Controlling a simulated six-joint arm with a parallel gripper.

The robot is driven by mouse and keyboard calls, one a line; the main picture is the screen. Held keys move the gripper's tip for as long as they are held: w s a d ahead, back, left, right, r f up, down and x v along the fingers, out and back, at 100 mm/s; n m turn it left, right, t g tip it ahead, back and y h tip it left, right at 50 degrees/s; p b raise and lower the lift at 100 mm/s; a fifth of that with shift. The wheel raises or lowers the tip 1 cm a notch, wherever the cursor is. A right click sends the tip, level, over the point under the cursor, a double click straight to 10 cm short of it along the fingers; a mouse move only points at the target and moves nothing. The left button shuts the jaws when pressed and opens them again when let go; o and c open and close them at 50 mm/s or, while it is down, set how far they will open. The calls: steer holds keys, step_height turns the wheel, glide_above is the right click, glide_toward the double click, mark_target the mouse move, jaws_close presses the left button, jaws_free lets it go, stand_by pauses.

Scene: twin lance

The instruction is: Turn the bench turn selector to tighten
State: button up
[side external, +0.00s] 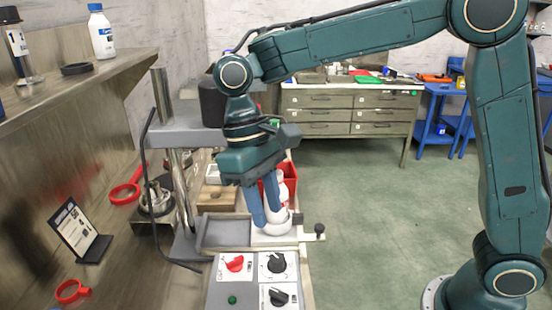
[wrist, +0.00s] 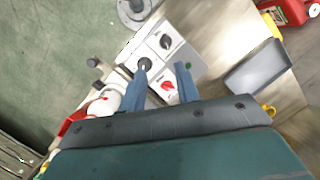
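A bench panel carries a red knob (side external: 235,263), a black knob (side external: 276,262), another black knob (side external: 279,296) and a green button (side external: 232,299). Their labels are too small to read, so I cannot tell which is the turn selector. The wrist view also shows the red knob (wrist: 167,86), one black knob (wrist: 145,65) and the other black knob (wrist: 165,41). My gripper (side external: 265,220) points down, behind the panel in the side view. Its blue fingers (wrist: 160,82) are apart, with nothing visible held between them.
A white bottle (side external: 282,190) stands close beside my fingers at a white round holder (side external: 274,225); in the wrist view the bottle (wrist: 105,102) is outside the finger gap. A grey tray (side external: 225,233) lies left of it. A press column (side external: 164,130) stands behind left.

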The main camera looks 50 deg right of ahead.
mark_target(278, 292)
steer(key=shift+n+g+h, duration=0.3)
steer(key=shift+g+h, duration=0.2)
steer(key=shift+h, duration=0.1)
steer(key=a+f, duration=0.1)
steer(key=w+a+f, duration=0.1)
steer(key=a+f, duration=0.1)
steer(key=shift+w+f, duration=0.25)
steer(key=shift+f, duration=0.05)
steer(key=shift+s+f, duration=0.1)
steer(key=shift+f, duration=0.1)
steer(key=shift+x, duration=6.65)
jaws_close()
